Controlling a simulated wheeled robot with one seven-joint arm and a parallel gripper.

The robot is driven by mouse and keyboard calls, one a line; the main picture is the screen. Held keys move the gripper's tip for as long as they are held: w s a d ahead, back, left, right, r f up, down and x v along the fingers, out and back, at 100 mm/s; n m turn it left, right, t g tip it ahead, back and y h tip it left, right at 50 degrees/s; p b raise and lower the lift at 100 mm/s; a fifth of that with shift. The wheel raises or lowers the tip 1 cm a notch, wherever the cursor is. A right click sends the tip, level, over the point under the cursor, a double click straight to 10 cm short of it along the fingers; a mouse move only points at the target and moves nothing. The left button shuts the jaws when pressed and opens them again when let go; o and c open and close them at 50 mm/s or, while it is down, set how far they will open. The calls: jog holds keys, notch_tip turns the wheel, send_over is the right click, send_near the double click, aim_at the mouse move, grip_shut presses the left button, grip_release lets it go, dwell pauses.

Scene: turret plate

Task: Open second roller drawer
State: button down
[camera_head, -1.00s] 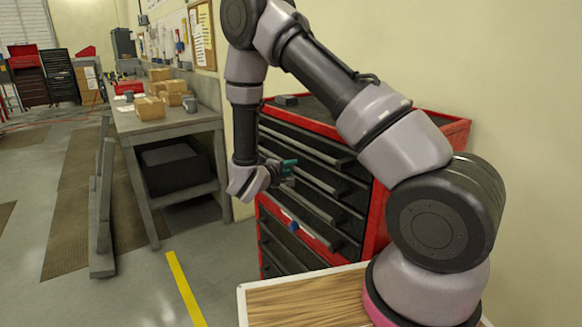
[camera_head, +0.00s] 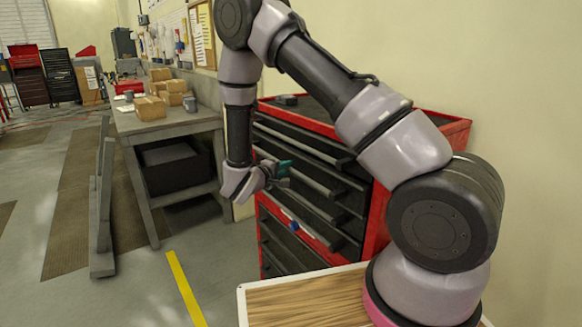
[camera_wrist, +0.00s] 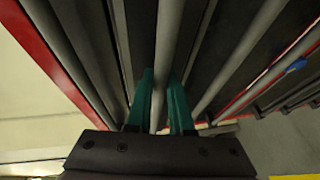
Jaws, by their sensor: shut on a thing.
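A red tool cabinet (camera_head: 445,128) with several black drawers stands behind my arm. The second drawer from the top shows as a dark front with a long grey handle (camera_head: 318,185), and it stands out a little from the cabinet. My gripper (camera_head: 280,171) is at this handle. In the wrist view, the green fingers of my gripper (camera_wrist: 160,105) lie on either side of the handle bar (camera_wrist: 168,45) and are shut on it. My arm hides part of the cabinet's right side.
A grey workbench (camera_head: 170,123) with cardboard boxes (camera_head: 150,108) stands to the left of the cabinet. A small dark object (camera_head: 287,100) lies on the cabinet top. Open floor with a yellow line (camera_head: 185,287) lies in front.

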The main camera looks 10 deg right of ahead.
jog(key=s+a, duration=0.3)
jog(key=a, duration=0.6)
jog(key=s+a, duration=0.4)
jog(key=a, duration=0.5)
jog(key=s+a, duration=0.4)
jog(key=a, duration=0.5)
jog(key=shift+a+r, duration=0.3)
jog(key=shift+r, duration=0.05)
jog(key=c, duration=0.8)
grip_release()
jog(key=shift+s, duration=0.1)
jog(key=shift+f, duration=0.1)
jog(key=shift+d, duration=0.1)
jog(key=v, duration=1.1)
jog(key=shift+d, duration=0.1)
